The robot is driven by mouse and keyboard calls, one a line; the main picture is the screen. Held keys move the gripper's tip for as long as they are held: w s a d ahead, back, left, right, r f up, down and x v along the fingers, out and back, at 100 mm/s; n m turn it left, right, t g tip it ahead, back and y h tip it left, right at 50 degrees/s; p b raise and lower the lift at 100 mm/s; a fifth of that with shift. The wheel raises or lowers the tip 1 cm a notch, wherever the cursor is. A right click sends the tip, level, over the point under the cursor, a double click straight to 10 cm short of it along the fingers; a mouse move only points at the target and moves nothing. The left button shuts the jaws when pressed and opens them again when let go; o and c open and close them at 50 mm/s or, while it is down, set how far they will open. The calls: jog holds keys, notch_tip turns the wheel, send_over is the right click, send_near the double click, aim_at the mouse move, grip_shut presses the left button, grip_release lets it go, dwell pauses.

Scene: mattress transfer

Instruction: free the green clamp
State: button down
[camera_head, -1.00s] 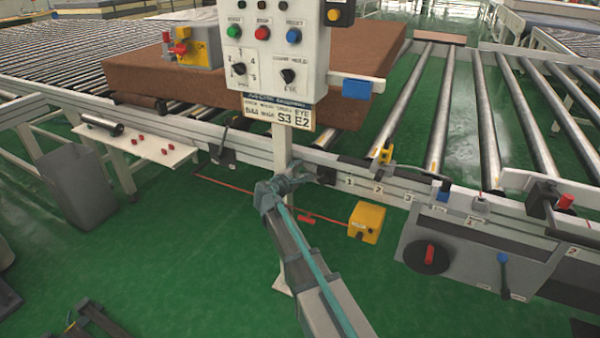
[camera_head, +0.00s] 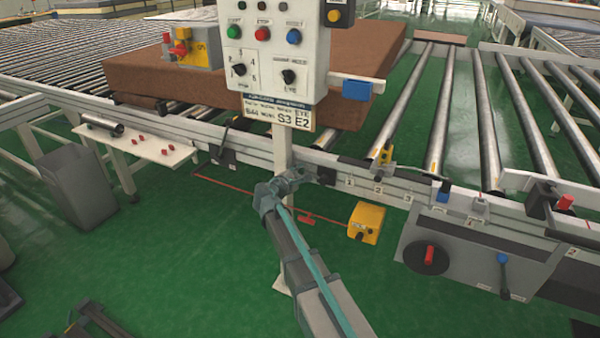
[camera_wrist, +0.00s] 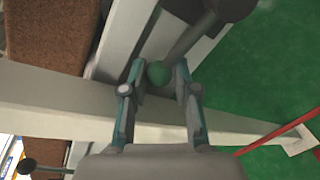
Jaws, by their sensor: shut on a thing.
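In the wrist view, the green clamp shows as a green ball knob (camera_wrist: 158,74) on a dark lever (camera_wrist: 190,40). The lever runs up and right to a dark round part beside the pale rail. My gripper (camera_wrist: 160,72) has its two fingers on either side of the knob and is shut on it. In the head view, my gripper (camera_head: 298,176) is at the front rail, just right of the panel post. The green knob is hidden there by my gripper. A dark clamp body (camera_head: 326,175) shows on the rail right beside it.
The white panel post (camera_head: 282,150) stands close behind my gripper. A brown mattress (camera_head: 140,82) lies on the rollers. A second dark clamp (camera_head: 222,153) is on the rail to the left. A yellow box (camera_head: 367,220) sits low on the right. Green floor is open below.

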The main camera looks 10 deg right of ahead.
notch_tip(320, 180, down, 2)
jog(key=n+p, duration=0.2)
jog(key=shift+w+n+h+p, duration=0.15)
jog(key=shift+n+h+p, duration=0.15)
jog(key=shift+n+h, duration=0.1)
notch_tip(320, 180, down, 6)
jog(key=s+d+n+h+p, duration=0.2)
jog(key=n+p, duration=0.3)
jog(key=n, duration=0.2)
jog(key=shift+d+n, duration=0.3)
jog(key=c, duration=0.9)
grip_release()
jog(key=shift+s, duration=0.1)
jog(key=v, duration=1.2)
jog(key=shift+w+a+r, duration=0.15)
jog(key=shift+w, duration=0.05)
